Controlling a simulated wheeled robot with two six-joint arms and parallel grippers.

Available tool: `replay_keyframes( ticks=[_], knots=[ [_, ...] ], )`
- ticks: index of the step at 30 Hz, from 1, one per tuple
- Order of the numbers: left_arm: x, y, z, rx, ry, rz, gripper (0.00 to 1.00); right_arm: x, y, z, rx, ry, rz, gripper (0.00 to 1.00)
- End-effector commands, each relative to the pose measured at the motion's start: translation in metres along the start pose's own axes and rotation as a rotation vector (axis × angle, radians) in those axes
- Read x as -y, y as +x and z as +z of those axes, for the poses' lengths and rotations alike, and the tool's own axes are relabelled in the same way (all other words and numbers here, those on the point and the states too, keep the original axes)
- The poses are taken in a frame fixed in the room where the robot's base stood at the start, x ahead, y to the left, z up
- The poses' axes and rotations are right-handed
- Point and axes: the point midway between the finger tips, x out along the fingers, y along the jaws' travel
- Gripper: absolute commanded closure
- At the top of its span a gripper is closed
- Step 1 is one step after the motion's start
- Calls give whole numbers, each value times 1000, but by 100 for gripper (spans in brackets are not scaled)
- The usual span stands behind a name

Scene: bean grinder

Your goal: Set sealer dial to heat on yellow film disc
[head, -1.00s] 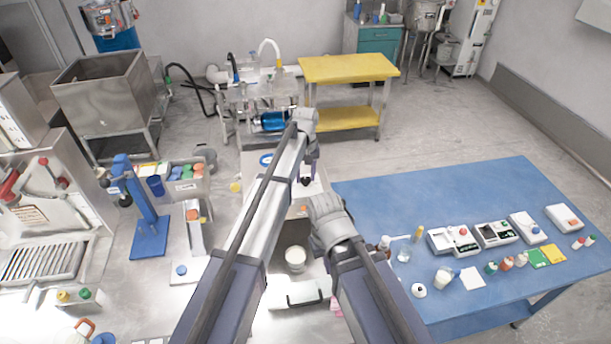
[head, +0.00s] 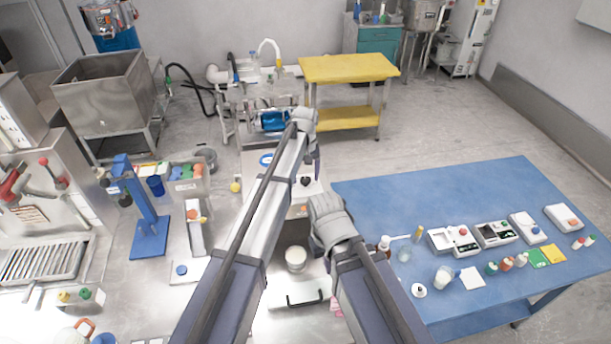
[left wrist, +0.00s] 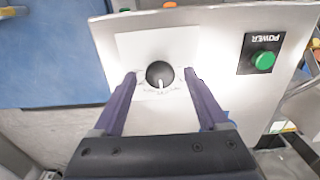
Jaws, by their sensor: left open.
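The sealer dial (left wrist: 160,74) is a dark round knob with a white pointer on a white label plate. It also shows as a small dark spot in the head view (head: 305,181). In the left wrist view my left gripper (left wrist: 161,78) is open, with one dark purple finger on each side of the dial. A gap shows between each finger and the knob, so I see no contact. The small print around the dial is too blurred to read. A small yellow round thing (head: 236,187) lies left of the panel; I cannot tell if it is the film disc. My right gripper is not visible.
A green power button (left wrist: 263,61) sits on the same metal panel beside the dial. A blue table (head: 400,205) with several small devices and bottles stands at the right. A blue press stand (head: 147,215) stands at the left.

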Motion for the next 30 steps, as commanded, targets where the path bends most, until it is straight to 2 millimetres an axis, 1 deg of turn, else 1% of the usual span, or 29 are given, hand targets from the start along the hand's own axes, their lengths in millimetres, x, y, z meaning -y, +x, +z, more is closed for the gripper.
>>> replay_keyframes(
  ticks=[5,8,18,21,25,30],
  knots=[
    [0,-8,0,0,0,0,24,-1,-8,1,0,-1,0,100],
    [0,-17,0,0,0,0,24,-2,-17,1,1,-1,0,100],
    [0,-62,0,0,0,0,24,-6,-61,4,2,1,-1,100],
    [0,-72,0,0,0,0,24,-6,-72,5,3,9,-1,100],
    [0,-78,0,0,0,0,24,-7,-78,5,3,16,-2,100],
    [0,-78,0,0,0,0,24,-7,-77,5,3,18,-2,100]
  ],
)
